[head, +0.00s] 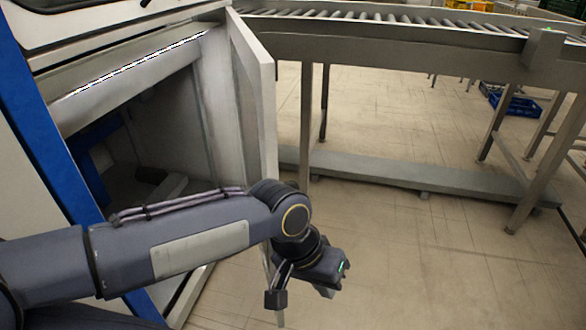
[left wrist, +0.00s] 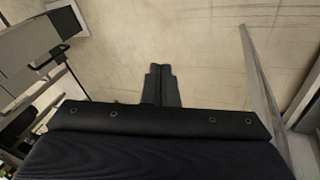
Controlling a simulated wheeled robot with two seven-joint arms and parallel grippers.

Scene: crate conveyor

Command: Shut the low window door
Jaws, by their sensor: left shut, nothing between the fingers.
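The low window door (head: 257,95) is a pale grey panel standing open, swung outward from the cabinet on the left of the head view. The cabinet opening (head: 150,130) behind it is dark inside. My left arm crosses in front of the door's lower part and hides some of it. My left gripper (head: 326,291) is to the right of the door, beyond its outer face, pointing down over the floor. In the left wrist view its fingers (left wrist: 161,84) are together with nothing between them. I cannot tell whether it touches the door. My right gripper is not in view.
A roller conveyor (head: 400,35) on grey legs runs across the back, with a low floor beam (head: 400,172) under it. A blue crate (head: 515,102) lies on the floor at the back right. The tiled floor (head: 430,260) at front right is clear.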

